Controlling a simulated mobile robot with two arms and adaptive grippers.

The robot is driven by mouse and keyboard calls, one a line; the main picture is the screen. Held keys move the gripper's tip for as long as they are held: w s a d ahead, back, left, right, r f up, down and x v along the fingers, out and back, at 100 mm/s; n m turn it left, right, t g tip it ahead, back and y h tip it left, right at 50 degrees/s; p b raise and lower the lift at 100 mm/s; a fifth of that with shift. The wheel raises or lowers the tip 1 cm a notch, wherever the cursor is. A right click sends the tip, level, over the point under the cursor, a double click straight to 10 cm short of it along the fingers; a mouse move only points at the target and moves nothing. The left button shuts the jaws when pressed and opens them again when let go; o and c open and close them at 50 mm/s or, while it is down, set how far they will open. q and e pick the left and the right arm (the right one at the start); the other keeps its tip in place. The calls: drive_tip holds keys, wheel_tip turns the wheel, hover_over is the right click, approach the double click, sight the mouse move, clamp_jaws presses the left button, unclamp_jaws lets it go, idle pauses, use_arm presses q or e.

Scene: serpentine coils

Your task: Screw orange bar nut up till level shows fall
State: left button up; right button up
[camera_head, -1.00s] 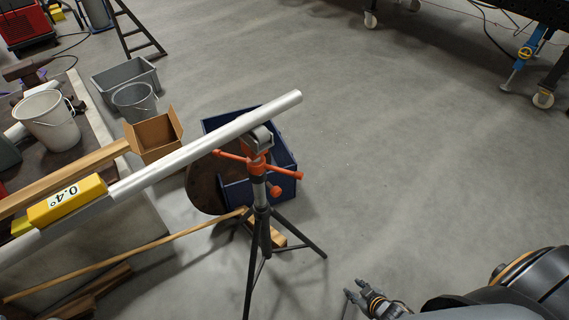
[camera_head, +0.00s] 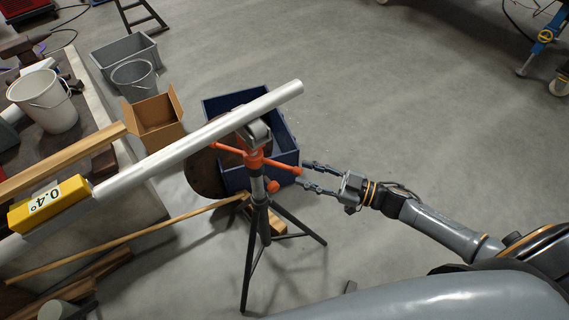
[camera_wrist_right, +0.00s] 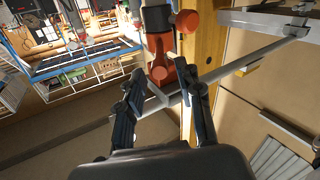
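The orange bar nut (camera_head: 254,159) sits on the tripod stand (camera_head: 258,195) under the roller head, with bar arms out to both sides. A silver pipe (camera_head: 200,138) rests on the head, sloping up to the right. The yellow level (camera_head: 48,203) on the pipe reads 0.4°. My right gripper (camera_head: 305,175) is open, its fingertips by the right end of the orange bar. In the right wrist view, an orange bar end (camera_wrist_right: 162,72) shows between the spread fingers (camera_wrist_right: 163,80); I cannot tell whether they touch it. My left gripper is not in view.
A blue crate (camera_head: 235,178) and a brown disc stand right behind the tripod. A cardboard box (camera_head: 155,125), buckets and timber lie at the left. The tripod legs spread over the floor. The floor to the right is mostly clear.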

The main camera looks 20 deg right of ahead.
sight(284, 165)
drive_tip(key=x, duration=0.7)
drive_tip(key=shift+p, duration=0.3)
clamp_jaws()
